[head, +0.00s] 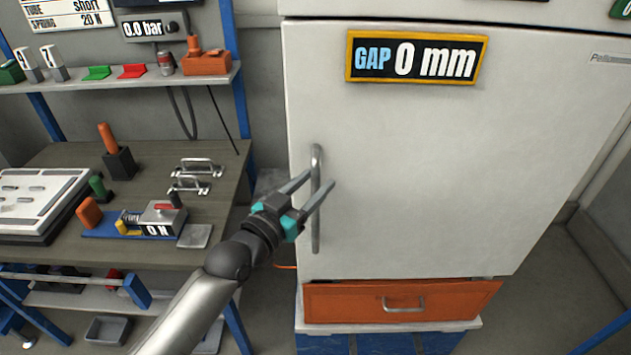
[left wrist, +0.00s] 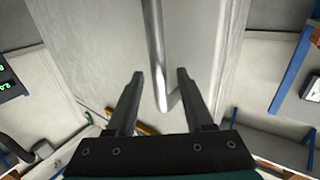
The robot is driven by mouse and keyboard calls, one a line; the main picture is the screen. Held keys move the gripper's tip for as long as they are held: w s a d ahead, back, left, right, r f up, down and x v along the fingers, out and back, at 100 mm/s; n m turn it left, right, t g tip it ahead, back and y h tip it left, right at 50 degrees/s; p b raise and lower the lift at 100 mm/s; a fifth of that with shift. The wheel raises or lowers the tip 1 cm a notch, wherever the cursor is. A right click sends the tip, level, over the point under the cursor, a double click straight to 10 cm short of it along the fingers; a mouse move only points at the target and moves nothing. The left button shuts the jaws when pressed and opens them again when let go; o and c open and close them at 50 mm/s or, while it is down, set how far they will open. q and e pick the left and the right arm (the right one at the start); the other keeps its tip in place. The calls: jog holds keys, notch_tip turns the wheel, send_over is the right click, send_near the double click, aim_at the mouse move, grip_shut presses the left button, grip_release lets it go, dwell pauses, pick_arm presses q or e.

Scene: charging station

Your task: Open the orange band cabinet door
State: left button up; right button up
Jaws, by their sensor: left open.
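The cabinet door (head: 440,170) is a large white panel and looks closed; the sign (head: 416,58) on it reads "GAP 0 mm". Its vertical metal handle (head: 316,225) is near the door's left edge. An orange band (head: 350,302) with a small pull runs below the door. My left gripper (head: 320,178) is open at the handle, one finger on each side of the bar. In the left wrist view, the handle bar (left wrist: 155,40) lies between the fingertips of the gripper (left wrist: 160,74), with gaps on both sides. My right gripper is out of view.
A workbench (head: 150,160) with tools, two loose metal handles (head: 195,170) and a box marked "ON" (head: 158,222) stands left of the cabinet. A shelf (head: 110,82) hangs above it. The floor (head: 560,290) right of the cabinet is clear.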

pick_arm(q)
jog(key=shift+w+d, duration=0.25)
jog(key=shift+w, duration=0.1)
grip_shut()
dwell(0.3)
dwell(1.0)
